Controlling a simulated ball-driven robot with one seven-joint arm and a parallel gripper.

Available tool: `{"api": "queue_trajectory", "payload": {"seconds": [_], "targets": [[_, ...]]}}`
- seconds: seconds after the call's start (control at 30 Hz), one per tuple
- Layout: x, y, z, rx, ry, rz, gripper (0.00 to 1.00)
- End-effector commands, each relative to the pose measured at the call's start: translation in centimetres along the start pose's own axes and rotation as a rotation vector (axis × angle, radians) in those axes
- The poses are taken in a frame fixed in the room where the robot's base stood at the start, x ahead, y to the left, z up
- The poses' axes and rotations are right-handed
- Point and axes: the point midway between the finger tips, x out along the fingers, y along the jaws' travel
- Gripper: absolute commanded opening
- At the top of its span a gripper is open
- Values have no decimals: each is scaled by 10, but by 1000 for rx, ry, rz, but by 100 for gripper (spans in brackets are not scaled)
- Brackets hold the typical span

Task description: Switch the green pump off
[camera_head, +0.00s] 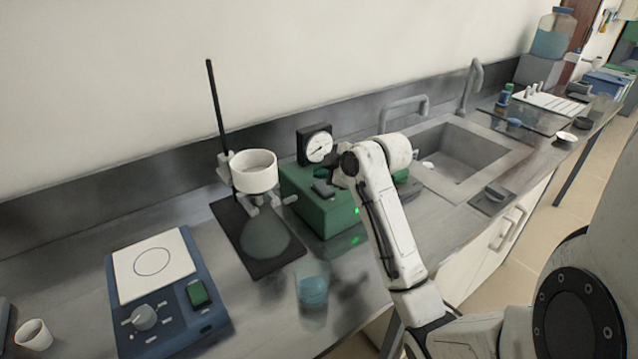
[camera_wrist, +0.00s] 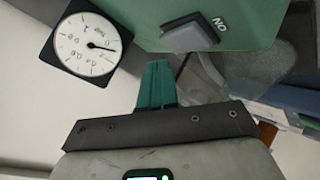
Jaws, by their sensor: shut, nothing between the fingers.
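The green pump (camera_head: 318,212) stands on the bench behind my arm, with a small green light (camera_head: 357,211) lit on its front. A grey rocker switch (camera_wrist: 190,38) sits on the pump's green top in the wrist view, beside a white "ON" label (camera_wrist: 219,24) seen upside down. My gripper (camera_wrist: 155,85) is shut and empty, its green fingers together. In the wrist view the fingertips lie below and left of the switch, with a small gap in the picture. In the head view my gripper is over the pump, and my arm hides its right part. Contact with the switch cannot be told.
A round dial gauge (camera_head: 316,146) stands behind the pump. A stand with a white funnel (camera_head: 254,172) over a flask (camera_head: 264,238) is close on the left. A blue hotplate (camera_head: 165,325) and a beaker of blue liquid (camera_head: 313,291) stand nearer. The sink (camera_head: 460,150) is to the right.

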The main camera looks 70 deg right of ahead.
Motion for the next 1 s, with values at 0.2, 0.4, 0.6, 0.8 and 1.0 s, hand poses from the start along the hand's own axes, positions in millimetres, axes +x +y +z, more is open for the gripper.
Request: {"api": "queue_trajectory", "payload": {"seconds": [0.2,0.4,0.6,0.8,1.0], "targets": [[3,-3,2,0,0,0,0],[6,-4,4,0,0,0,0],[6,-4,4,0,0,0,0],[6,-5,5,0,0,0,0],[8,-6,6,0,0,0,0]]}}
